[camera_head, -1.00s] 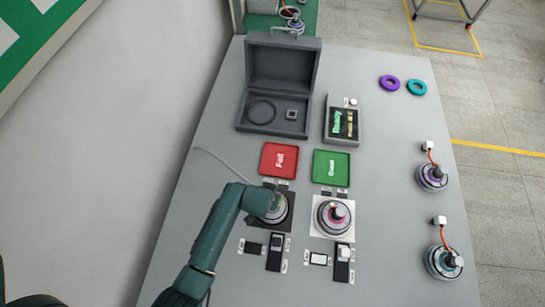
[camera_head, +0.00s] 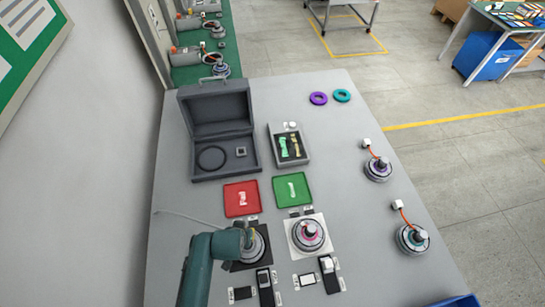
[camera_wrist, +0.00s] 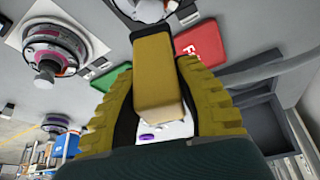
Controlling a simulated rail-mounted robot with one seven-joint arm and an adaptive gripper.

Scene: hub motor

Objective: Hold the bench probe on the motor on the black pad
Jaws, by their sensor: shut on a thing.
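The motor on the black pad (camera_head: 258,245) stands at the front left of the bench, partly hidden under my arm. Its black pad (camera_head: 239,266) shows around it. My gripper (camera_wrist: 160,105) is shut on a yellow-brown block-shaped piece, seemingly the bench probe (camera_wrist: 153,70), in the wrist view. The motor also shows at the top of that view (camera_wrist: 148,10), just beyond the probe's far end. I cannot tell whether the probe touches it. In the head view, my arm hides the fingers and most of the probe. A thin cable (camera_head: 185,217) runs left from there.
A second motor (camera_head: 308,236) stands on a white pad to the right. Red (camera_head: 241,198) and green (camera_head: 292,189) trays lie behind. An open grey case (camera_head: 218,135) and a small box (camera_head: 288,148) stand farther back. Two cabled motors (camera_head: 376,168) (camera_head: 411,238) are at right.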

